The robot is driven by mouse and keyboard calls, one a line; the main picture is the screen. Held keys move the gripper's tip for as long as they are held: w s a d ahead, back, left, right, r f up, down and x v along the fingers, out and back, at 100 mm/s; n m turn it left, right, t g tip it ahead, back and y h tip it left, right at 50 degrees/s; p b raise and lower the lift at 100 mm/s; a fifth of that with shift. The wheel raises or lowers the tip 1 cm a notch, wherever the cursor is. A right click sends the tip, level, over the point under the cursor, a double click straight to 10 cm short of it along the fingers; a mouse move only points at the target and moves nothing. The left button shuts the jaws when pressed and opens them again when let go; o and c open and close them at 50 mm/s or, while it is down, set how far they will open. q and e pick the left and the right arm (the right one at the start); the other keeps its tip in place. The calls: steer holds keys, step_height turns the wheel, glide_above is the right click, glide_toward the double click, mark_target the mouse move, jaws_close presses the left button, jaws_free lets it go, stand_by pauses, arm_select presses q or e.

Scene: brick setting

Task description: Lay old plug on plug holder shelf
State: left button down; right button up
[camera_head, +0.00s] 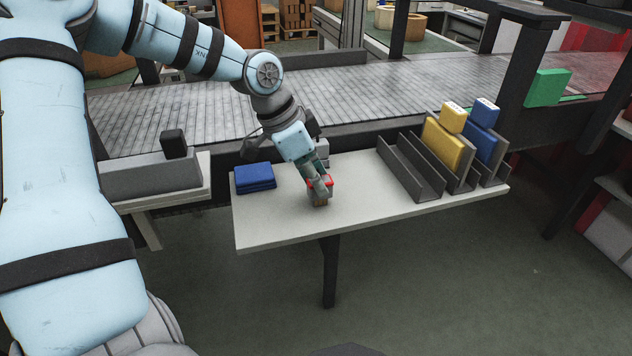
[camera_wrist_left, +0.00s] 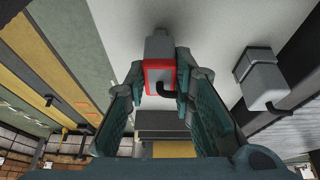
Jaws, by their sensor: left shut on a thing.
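My left gripper (camera_head: 319,186) is low over the front of the white table (camera_head: 285,228), shut on a grey plug with a red rim (camera_wrist_left: 158,76). In the left wrist view the plug sits between the two fingertips (camera_wrist_left: 160,84), with a short black cable. Its lower end is close to the tabletop; I cannot tell if it touches. A second grey plug (camera_wrist_left: 264,82) with a black cable stands apart behind the gripper; it shows partly in the head view (camera_head: 322,148). No part is clearly labelled as the plug holder shelf. My right gripper is not in view.
A grey slotted rack (camera_head: 402,172) holds yellow (camera_head: 441,145) and blue (camera_head: 481,146) blocks at the right. Blue flat pieces (camera_head: 255,177) lie at the left. A side shelf (camera_head: 150,180) carries a black block (camera_head: 173,143). A conveyor (camera_head: 230,105) runs behind.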

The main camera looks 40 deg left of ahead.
mark_target(308, 181)
arm_select(q)
steer(key=shift+f, duration=0.1)
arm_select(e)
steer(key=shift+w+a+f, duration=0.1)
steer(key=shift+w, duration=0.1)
arm_select(q)
steer(key=c, duration=1.4)
jaws_free()
steer(key=shift+o, duration=0.2)
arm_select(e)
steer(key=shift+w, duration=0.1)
arm_select(q)
steer(key=p+v, duration=0.1)
steer(key=v, duration=0.4)
steer(key=shift+w+d, duration=0.1)
steer(key=shift+w, duration=0.1)
steer(key=p+v, duration=0.1)
steer(key=v, duration=0.6)
steer(key=shift+s+r+p, duration=0.2)
steer(key=shift+s+p, duration=0.05)
steer(key=shift+p, duration=0.1)
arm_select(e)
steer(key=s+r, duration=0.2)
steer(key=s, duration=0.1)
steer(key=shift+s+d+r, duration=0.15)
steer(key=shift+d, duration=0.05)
